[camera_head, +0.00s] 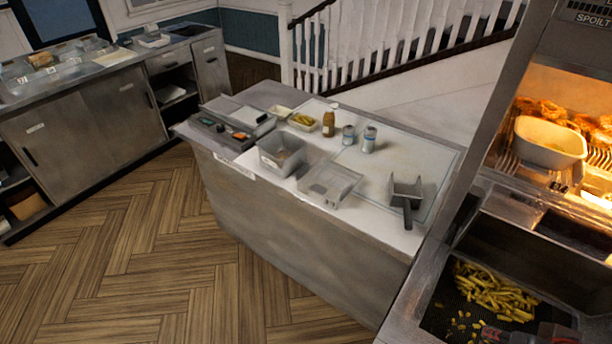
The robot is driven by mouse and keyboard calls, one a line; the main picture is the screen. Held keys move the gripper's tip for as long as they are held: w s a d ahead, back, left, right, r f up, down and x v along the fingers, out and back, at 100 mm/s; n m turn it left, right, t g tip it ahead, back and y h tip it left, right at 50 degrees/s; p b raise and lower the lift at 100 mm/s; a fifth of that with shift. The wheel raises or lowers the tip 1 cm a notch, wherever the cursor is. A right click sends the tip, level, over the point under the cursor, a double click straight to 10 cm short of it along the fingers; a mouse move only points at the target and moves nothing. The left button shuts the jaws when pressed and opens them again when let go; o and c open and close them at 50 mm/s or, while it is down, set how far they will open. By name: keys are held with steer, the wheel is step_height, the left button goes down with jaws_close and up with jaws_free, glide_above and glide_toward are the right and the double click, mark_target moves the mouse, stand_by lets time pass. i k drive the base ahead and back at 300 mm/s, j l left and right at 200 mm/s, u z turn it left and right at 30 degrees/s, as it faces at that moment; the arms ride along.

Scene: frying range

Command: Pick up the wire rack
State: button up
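Thin parallel metal bars, seemingly a wire rack (507,163), show inside the lit warming cabinet at the right. Fried pieces (540,108) and a white tub (549,142) lie on or over the bars and hide much of them. I cannot tell whether the bars are a loose rack or part of the cabinet. No other wire rack is clear in the head view.
A metal counter (400,238) stands mid-view, bearing a grey container (282,155), a clear tray (329,184), a grey metal piece (405,197), a bottle (328,123) and cans. Chips (490,290) lie in a dark bin at lower right. Wooden floor (130,250) is clear at left.

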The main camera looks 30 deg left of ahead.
mark_target(316, 189)
steer(key=u, duration=1.05)
